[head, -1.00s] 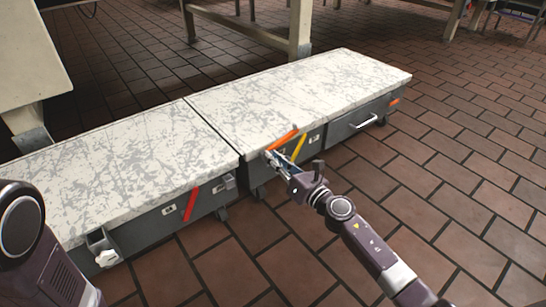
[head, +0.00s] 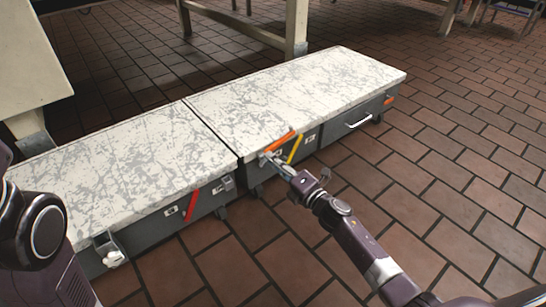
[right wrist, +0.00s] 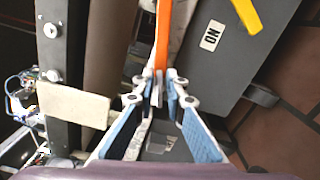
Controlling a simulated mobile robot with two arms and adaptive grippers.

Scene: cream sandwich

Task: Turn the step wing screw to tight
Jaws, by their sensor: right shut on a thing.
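The step is a low grey unit with a worn white top (head: 300,85). On its front are an orange bar (head: 281,141) and a yellow bar (head: 296,148). My right gripper (head: 266,157) is at the lower left end of the orange bar. In the right wrist view, my right gripper (right wrist: 158,92) is shut on the end of the orange bar (right wrist: 163,40), which runs up between the fingertips. The yellow bar (right wrist: 246,14) is apart from it at the upper right. I cannot make out a separate wing screw. My left gripper is out of view.
A second white-topped unit (head: 110,155) stands at the left, with a red bar (head: 190,205) on its front. A table leg (head: 297,25) stands behind. The brick-tiled floor (head: 440,190) at the right is clear.

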